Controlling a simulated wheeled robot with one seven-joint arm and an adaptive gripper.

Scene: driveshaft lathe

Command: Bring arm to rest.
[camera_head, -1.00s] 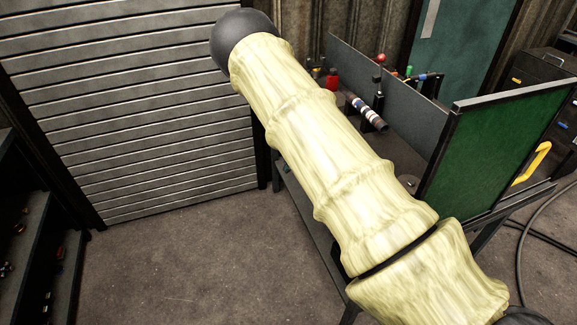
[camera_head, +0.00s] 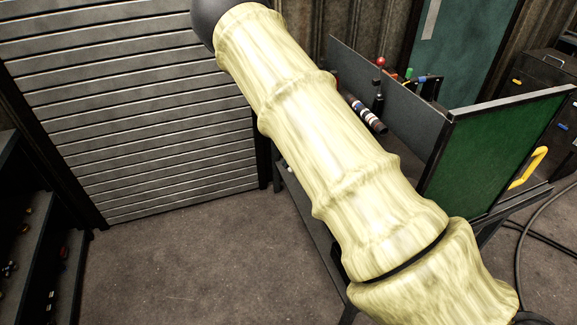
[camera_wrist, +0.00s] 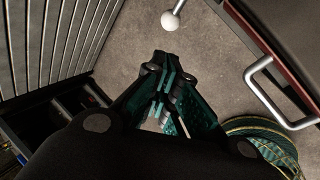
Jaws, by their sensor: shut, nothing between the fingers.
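My arm (camera_head: 310,130), in a pale yellow cover, runs from the lower right to the top left of the head view, with a dark joint at its upper end. My gripper is outside the head view. In the wrist view my gripper (camera_wrist: 163,84) points away over the floor, its dark and teal fingers close together with nothing between them.
A lathe bench with a green panel (camera_head: 505,150) and yellow handle (camera_head: 530,167) stands behind my arm at right. A slatted shutter (camera_head: 130,110) is at left, dark shelves (camera_head: 35,250) at lower left. Bare floor (camera_head: 210,260) lies between. The wrist view shows a white ball (camera_wrist: 170,21) and a metal handle (camera_wrist: 275,95).

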